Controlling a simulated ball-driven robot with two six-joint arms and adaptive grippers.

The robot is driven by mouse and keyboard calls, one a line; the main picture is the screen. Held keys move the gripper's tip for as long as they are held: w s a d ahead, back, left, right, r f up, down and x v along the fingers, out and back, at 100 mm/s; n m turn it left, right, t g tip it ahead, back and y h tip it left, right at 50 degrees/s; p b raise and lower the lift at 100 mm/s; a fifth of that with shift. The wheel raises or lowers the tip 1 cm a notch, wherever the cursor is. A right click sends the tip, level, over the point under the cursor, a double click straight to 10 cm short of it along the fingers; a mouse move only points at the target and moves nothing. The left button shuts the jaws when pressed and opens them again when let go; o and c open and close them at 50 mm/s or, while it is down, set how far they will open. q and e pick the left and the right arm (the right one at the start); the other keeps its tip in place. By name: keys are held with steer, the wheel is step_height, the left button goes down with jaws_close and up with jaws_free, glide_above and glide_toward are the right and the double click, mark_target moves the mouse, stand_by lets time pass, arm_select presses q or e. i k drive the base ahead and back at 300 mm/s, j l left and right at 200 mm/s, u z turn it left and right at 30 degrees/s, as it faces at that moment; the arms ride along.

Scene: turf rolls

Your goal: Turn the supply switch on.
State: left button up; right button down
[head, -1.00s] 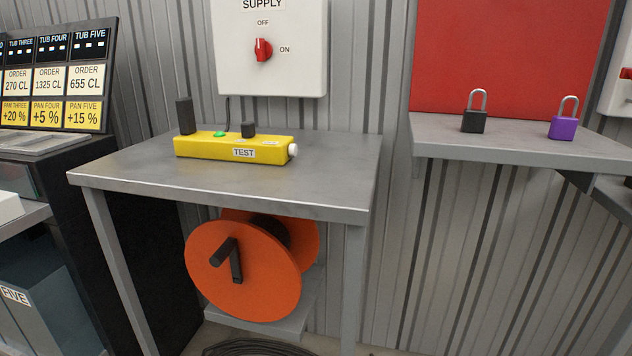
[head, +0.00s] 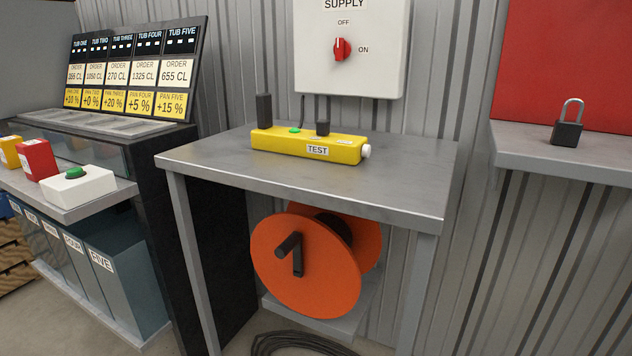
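The supply switch is a red rotary knob (head: 342,49) on a white box (head: 382,78) labelled SUPPLY, fixed to the corrugated wall. OFF is printed above the knob and ON to its right. The knob's pale mark points up, toward OFF. Neither of my grippers shows in the head view.
A grey metal table (head: 220,162) stands below the box, with a yellow TEST unit (head: 285,141) on it. An orange reel (head: 290,262) sits underneath. A shelf with a black padlock (head: 567,128) is at right. A green-button box (head: 78,186) and order board (head: 135,68) are left.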

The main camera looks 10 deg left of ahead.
mark_target(342, 49)
steer(key=i+j, duration=0.15)
steer(key=j, duration=0.3)
steer(key=i+j, duration=0.1)
steer(key=j, duration=0.3)
steer(key=i+j, duration=0.15)
steer(key=j, duration=0.3)
